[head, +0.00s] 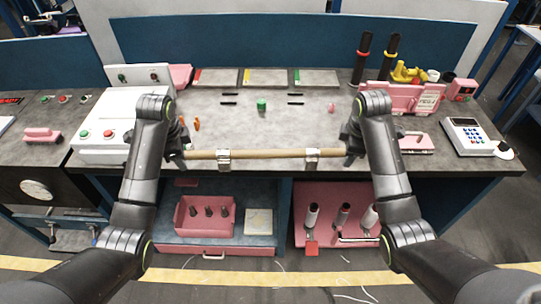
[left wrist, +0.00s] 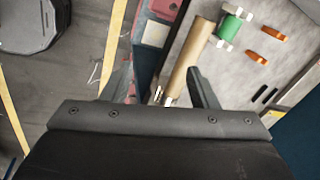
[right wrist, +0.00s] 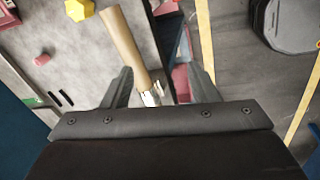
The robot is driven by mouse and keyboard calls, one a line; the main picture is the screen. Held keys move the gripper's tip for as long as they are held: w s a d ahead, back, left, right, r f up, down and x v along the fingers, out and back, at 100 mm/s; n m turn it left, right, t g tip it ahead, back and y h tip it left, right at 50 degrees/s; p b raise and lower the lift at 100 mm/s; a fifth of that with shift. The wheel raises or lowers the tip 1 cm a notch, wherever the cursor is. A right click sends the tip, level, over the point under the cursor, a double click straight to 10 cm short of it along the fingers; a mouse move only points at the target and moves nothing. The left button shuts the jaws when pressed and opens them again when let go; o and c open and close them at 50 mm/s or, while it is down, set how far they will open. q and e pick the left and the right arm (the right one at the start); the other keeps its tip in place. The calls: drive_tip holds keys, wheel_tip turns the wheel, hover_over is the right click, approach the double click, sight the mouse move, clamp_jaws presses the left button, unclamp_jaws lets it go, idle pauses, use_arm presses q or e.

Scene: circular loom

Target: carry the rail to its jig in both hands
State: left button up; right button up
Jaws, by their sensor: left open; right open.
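The rail, a straight tan wooden rod (head: 265,154), lies left to right along the table's front edge. Two metal brackets (head: 223,159) (head: 312,158) sit along it. My left gripper (head: 180,152) is open at the rail's left end; in the left wrist view the rail (left wrist: 192,58) runs in between its fingers. My right gripper (head: 350,150) is open at the right end; the rail also runs between its fingers in the right wrist view (right wrist: 127,45). Two pairs of dark slotted marks (head: 229,103) (head: 295,103) lie farther back; I cannot tell whether they are the jig.
A green piece (head: 261,105) and a pink piece (head: 332,108) stand mid-table. Orange pieces (head: 196,124) lie near my left gripper. A white button box (head: 103,130) is at left, a pink case (head: 405,98) at right. The grey table (head: 270,130) behind the rail is mostly clear.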

sight(199, 158)
use_arm(q)
drive_tip(key=w+d+r+m, duration=0.1)
drive_tip(key=w+r+m, duration=0.1)
drive_tip(key=w+r, duration=0.2)
drive_tip(key=shift+w+d+r+m, duration=0.15)
drive_tip(key=shift+d+r+m, duration=0.2)
drive_tip(key=shift+r, duration=0.5)
use_arm(e)
drive_tip(key=w+a+r+n, duration=0.1)
drive_tip(key=w+r+n, duration=0.1)
drive_tip(key=w+r, duration=0.2)
drive_tip(key=shift+w+a+r+n, duration=0.15)
drive_tip(key=shift+a+r+n, duration=0.2)
drive_tip(key=shift+r, duration=0.5)
use_arm(q)
drive_tip(key=x, duration=1.7)
drive_tip(key=shift+f, duration=0.2)
use_arm(e)
drive_tip(key=x, duration=1.7)
drive_tip(key=shift+f, duration=0.25)
use_arm(q)
clamp_jaws()
use_arm(e)
clamp_jaws()
use_arm(q)
drive_tip(key=shift+r, duration=0.1)
use_arm(e)
drive_tip(key=shift+r, duration=0.1)
